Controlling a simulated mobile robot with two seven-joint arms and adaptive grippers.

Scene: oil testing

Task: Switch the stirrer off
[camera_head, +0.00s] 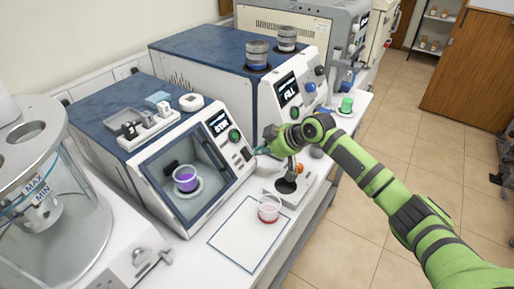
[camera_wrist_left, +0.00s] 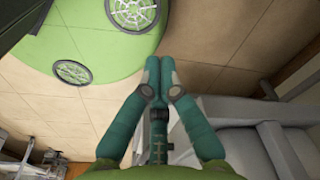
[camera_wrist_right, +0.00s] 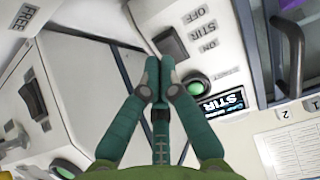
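A cup of purple liquid (camera_head: 185,178) stands in the chamber. The dark rocker switch (camera_wrist_right: 171,45), labelled STIR with ON and OFF, is on the front panel near a green button (camera_wrist_right: 196,87). It also shows in the head view (camera_head: 246,153). My right gripper (camera_wrist_right: 159,66) is shut and empty, its fingertips just by the switch; I cannot tell whether they touch. My left gripper (camera_wrist_left: 159,66) is shut and empty, away from the bench.
A cup with red liquid (camera_head: 268,208) is on a white mat (camera_head: 229,246) in front. A glass tank (camera_head: 50,220) is at left.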

